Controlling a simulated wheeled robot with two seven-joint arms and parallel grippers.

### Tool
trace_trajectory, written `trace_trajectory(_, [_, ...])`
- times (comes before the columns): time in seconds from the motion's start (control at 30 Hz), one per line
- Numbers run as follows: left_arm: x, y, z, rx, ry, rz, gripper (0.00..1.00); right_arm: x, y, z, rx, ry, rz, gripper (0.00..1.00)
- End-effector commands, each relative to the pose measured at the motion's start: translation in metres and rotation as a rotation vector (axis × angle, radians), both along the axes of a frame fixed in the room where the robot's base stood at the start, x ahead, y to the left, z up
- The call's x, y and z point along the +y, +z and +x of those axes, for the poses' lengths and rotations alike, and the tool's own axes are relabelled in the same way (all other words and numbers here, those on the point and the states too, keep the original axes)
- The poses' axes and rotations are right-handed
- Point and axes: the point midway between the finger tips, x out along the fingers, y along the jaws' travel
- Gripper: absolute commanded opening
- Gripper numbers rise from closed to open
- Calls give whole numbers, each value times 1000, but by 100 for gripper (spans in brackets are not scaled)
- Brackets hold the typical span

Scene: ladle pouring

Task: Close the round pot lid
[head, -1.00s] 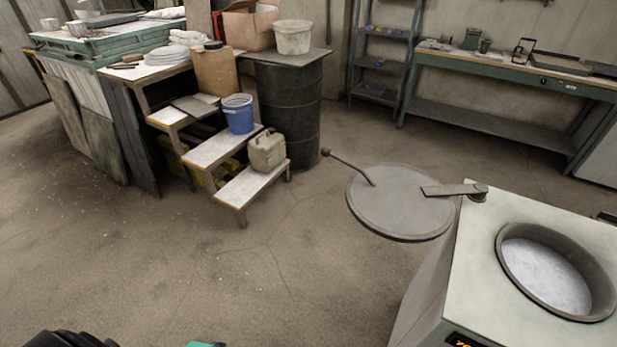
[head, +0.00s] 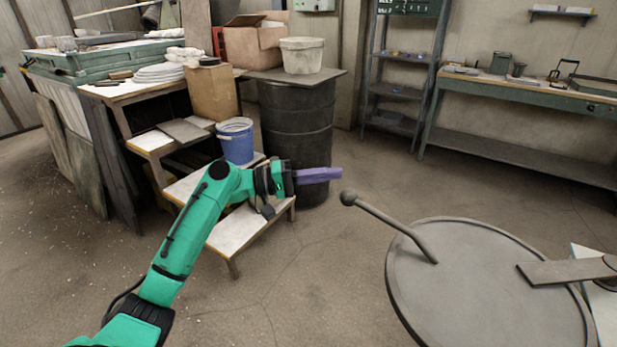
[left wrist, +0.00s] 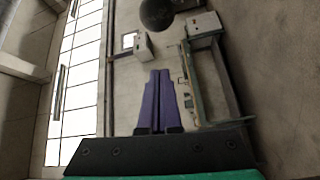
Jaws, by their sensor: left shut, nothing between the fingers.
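The round grey pot lid (head: 485,285) is swung out to the side at the lower right of the head view. A flat hinge bar (head: 565,270) joins it on its right. Its rod handle (head: 395,228) slants up to the left and ends in a dark ball knob (head: 348,197). My left gripper (head: 338,174) has purple fingers, shut and empty, just left of and above the knob and apart from it. In the left wrist view the fingers (left wrist: 158,95) are together, with a dark ball (left wrist: 156,14) beyond them at the top. The pot opening and my right gripper are out of view.
Wooden steps (head: 215,225) with a blue bucket (head: 235,140) stand behind my left arm, next to a black drum (head: 296,125). A green workbench (head: 520,95) stands at the back right. The floor around the lid is open.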

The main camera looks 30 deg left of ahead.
Motion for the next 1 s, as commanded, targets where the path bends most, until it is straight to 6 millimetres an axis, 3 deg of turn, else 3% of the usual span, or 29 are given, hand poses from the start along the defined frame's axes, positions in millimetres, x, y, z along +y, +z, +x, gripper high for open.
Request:
trace_trajectory(0.17, [-26, 3, 14, 2, -1, 0, 0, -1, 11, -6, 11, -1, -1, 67])
trace_trajectory(0.43, [-34, -6, -19, 3, 2, 0, 0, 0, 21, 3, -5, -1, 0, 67])
trace_trajectory(1.0, [-42, -6, -18, 2, 4, -1, 0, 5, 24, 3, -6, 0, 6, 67])
